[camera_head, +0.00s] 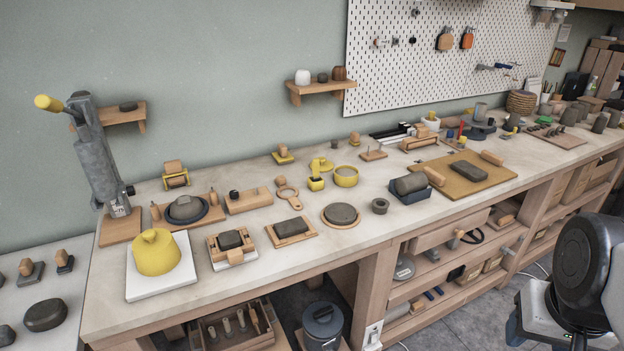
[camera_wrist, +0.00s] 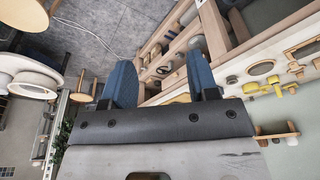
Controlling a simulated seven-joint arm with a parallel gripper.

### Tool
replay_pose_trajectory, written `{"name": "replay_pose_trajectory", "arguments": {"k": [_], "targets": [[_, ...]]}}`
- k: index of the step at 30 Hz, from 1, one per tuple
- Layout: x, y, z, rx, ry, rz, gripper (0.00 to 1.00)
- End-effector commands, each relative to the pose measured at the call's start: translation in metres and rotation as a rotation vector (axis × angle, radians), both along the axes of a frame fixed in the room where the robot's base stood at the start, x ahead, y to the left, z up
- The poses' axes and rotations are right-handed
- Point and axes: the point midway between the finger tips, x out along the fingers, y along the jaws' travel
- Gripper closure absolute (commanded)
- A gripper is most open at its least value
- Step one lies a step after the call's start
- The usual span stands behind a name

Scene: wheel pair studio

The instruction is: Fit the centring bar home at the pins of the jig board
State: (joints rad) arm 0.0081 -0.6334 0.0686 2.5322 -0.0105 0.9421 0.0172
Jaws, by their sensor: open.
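My gripper (camera_wrist: 160,57) shows in the wrist view with two blue fingers spread wide and nothing between them. It is in the air, apart from the workbench. I do not make it out in the head view. In the head view a wooden board (camera_head: 215,217) at the left of the bench carries a dark round bowl between two short upright wooden pegs. A wooden bar-like block (camera_head: 253,202) with a dark knob lies just right of it. I cannot tell for certain which are the jig board and centring bar.
The long bench (camera_head: 300,262) is crowded. A yellow domed object (camera_head: 156,255) sits on a white slab at the left. A grey lever press (camera_head: 97,155) stands behind it. A tan board (camera_head: 480,180) with a dark block lies farther right. The front strip is mostly clear.

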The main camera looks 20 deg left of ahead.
Motion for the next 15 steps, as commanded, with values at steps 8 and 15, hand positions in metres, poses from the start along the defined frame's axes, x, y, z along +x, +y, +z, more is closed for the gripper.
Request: {"name": "replay_pose_trajectory", "arguments": {"k": [8, 15], "targets": [[0.0001, 0.0000, 0.0001, 0.000, 0.000, 0.000, 0.40], [0.0098, 0.0026, 0.0056, -0.001, 0.003, 0.011, 0.40]]}}
